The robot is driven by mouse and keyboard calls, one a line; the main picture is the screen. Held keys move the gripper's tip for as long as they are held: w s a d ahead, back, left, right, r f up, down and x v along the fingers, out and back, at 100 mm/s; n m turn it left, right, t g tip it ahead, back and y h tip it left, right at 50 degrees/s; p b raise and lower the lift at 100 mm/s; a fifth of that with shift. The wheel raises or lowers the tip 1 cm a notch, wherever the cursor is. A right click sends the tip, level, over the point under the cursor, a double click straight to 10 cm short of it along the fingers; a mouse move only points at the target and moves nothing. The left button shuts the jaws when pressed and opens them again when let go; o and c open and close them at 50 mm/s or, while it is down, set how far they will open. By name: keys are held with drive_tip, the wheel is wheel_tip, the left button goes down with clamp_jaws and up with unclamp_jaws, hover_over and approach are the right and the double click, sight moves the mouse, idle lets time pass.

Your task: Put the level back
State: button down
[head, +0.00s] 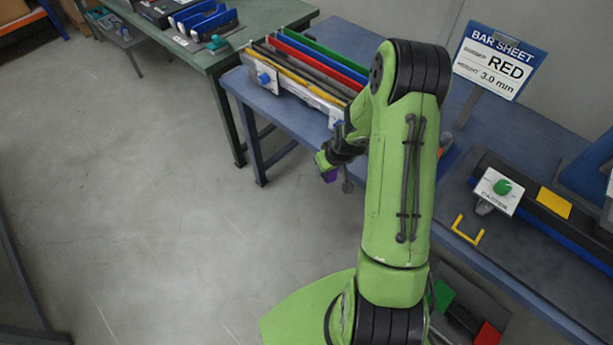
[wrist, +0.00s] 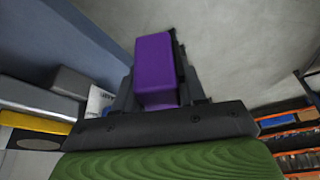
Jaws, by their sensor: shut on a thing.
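My gripper (wrist: 157,75) is shut on a purple block (wrist: 155,68), which is probably the level; no markings on it can be read. In the wrist view the block stands out between the dark fingers. In the head view my gripper (head: 328,160) is in front of the blue bench's front edge, partly behind my green arm. Only a small bit of the purple block (head: 330,176) shows there, over the floor. A yellow U-shaped bracket or marking (head: 467,230) is at the front edge of the blue bench, right of my arm; nothing shows inside it.
The blue bench (head: 530,140) carries a rack of coloured bars (head: 325,62), a sign reading RED 3.0 mm (head: 497,62), and a caster card (head: 497,191) by a dark rail. A green bench (head: 262,20) stands at the back left. The grey floor (head: 170,190) at left is clear.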

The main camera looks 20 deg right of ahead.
drive_tip(key=shift+n+y, duration=0.4)
drive_tip(key=shift+n, duration=0.5)
drive_tip(key=s+d+b, duration=0.1)
drive_tip(key=d, duration=0.3)
drive_tip(key=s+d+b, duration=0.1)
drive_tip(key=d+b, duration=0.1)
drive_tip(key=d, duration=0.3)
drive_tip(key=s+d+b, duration=0.1)
drive_tip(key=d, duration=0.4)
drive_tip(key=shift+s+d+r, duration=0.1)
drive_tip(key=shift+s+d, duration=0.1)
drive_tip(key=shift+s, duration=0.05)
drive_tip(key=s+d+r+n+b, duration=0.2)
drive_tip(key=s+d+b, duration=0.1)
drive_tip(key=s+d, duration=0.5)
drive_tip(key=shift+y, duration=0.4)
drive_tip(key=shift+w+d+f+b, duration=0.15)
drive_tip(key=shift+f+b, duration=0.55)
drive_tip(key=shift+f, duration=0.5)
drive_tip(key=shift+w+f+b, duration=0.1)
drive_tip(key=shift+f+b, duration=0.6)
drive_tip(key=shift+f, duration=0.5)
drive_tip(key=shift+f+b, duration=0.4)
drive_tip(key=shift+b, duration=0.15)
drive_tip(key=shift+f+b, duration=0.7)
drive_tip(key=shift+f, duration=0.05)
drive_tip(key=shift+s, duration=0.1)
